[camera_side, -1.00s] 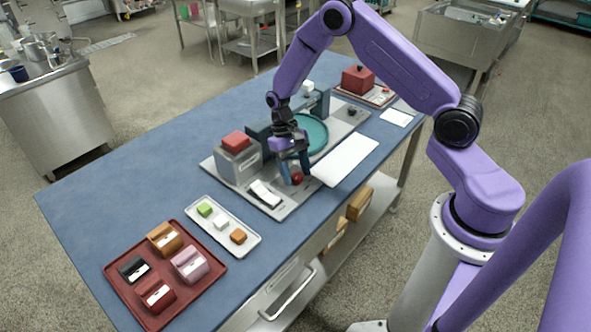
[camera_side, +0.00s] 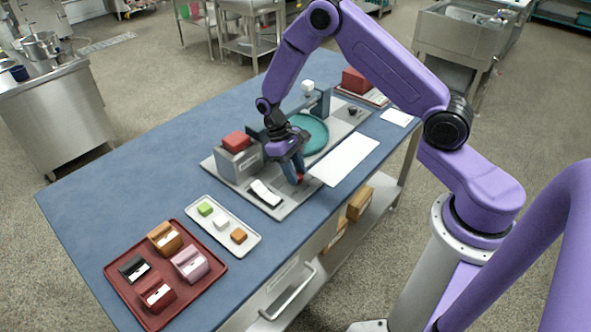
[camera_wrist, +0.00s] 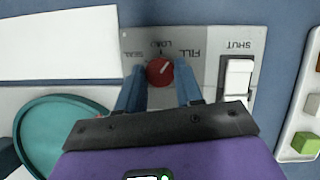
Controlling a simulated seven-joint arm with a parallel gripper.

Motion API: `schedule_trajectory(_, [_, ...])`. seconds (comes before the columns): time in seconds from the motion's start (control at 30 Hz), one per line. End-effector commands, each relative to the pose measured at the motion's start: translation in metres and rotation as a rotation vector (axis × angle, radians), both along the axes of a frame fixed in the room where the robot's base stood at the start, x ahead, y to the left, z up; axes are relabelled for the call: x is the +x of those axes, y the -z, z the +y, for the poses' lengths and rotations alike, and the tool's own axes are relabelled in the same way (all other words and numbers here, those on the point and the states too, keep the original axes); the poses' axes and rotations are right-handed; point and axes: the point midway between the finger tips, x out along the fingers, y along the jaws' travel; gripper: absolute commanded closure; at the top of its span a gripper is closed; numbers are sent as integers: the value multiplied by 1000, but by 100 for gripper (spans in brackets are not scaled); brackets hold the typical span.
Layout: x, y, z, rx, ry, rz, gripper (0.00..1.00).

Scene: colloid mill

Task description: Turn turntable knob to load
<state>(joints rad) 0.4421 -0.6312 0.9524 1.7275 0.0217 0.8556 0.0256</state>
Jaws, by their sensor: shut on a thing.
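The red turntable knob (camera_wrist: 159,72) sits on the grey panel, with inverted labels SEAL, LOAD and FILL around its far side in the wrist view. A short dark tick stands by LOAD; I cannot tell clearly where the knob's pointer aims. My gripper (camera_wrist: 160,80) has one blue finger on each side of the knob and is shut on it. In the side view my gripper (camera_side: 297,178) reaches down to the panel's front, and its fingers hide most of the knob (camera_side: 300,178). The teal turntable (camera_side: 312,134) lies behind the gripper; it also shows in the wrist view (camera_wrist: 60,125).
A white rocker switch marked SHUT (camera_wrist: 237,78) is close beside the knob. A white plate (camera_side: 346,159) lies to the right. A grey box with a red top (camera_side: 238,155) stands left of the gripper. A white tray (camera_side: 245,244) and red tray (camera_side: 205,283) are nearer the front.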

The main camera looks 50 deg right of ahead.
Motion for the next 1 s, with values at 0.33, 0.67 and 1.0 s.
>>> schedule_trajectory(0.33, [0, -1, 3, 1, -321, -3, 95])
schedule_trajectory(0.67, [0, -1, 5, 1, -542, -5, 95])
schedule_trajectory(1.0, [0, -1, 5, 0, -634, -6, 95])
